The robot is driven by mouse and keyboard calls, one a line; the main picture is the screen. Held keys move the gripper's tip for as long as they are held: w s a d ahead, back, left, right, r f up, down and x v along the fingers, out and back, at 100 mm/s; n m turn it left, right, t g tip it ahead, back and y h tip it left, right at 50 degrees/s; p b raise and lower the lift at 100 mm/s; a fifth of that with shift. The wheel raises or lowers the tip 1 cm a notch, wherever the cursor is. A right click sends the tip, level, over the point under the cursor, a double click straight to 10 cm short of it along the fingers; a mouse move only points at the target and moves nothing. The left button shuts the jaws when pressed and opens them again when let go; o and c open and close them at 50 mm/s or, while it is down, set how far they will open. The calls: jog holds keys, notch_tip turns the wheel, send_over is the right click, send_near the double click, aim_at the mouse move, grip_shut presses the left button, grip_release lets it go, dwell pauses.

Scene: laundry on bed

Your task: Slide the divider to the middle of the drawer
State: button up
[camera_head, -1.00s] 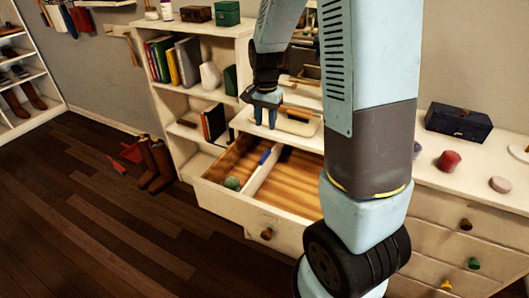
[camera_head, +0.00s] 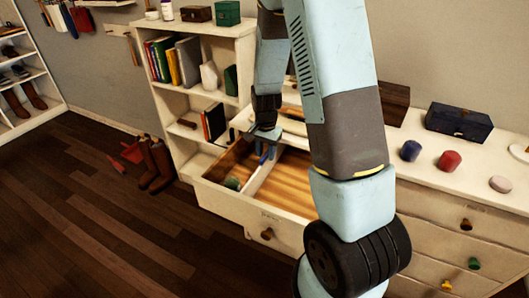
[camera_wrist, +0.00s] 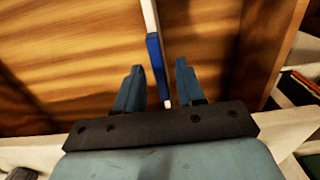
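The open drawer (camera_head: 236,207) has a wooden floor and a white front. The divider (camera_head: 257,182) is a thin white board with a blue section, standing across the drawer nearer its left side in the head view. In the wrist view, the divider's blue section (camera_wrist: 155,52) and white end lie between the lines of my two fingers. My gripper (camera_head: 266,146) is open over the far end of the divider; it also shows open in the wrist view (camera_wrist: 160,75). I cannot tell whether a finger touches the divider. My arm hides the drawer's right part.
A green ball (camera_head: 232,183) lies in the drawer's left compartment. A bookcase (camera_head: 197,100) stands to the left. The dresser top holds a dark blue box (camera_head: 458,121), a blue cylinder (camera_head: 410,151), a red one (camera_head: 449,160) and a pale one (camera_head: 501,184).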

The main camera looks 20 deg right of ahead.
jog(key=shift+c, duration=0.4)
grip_shut()
dwell(0.4)
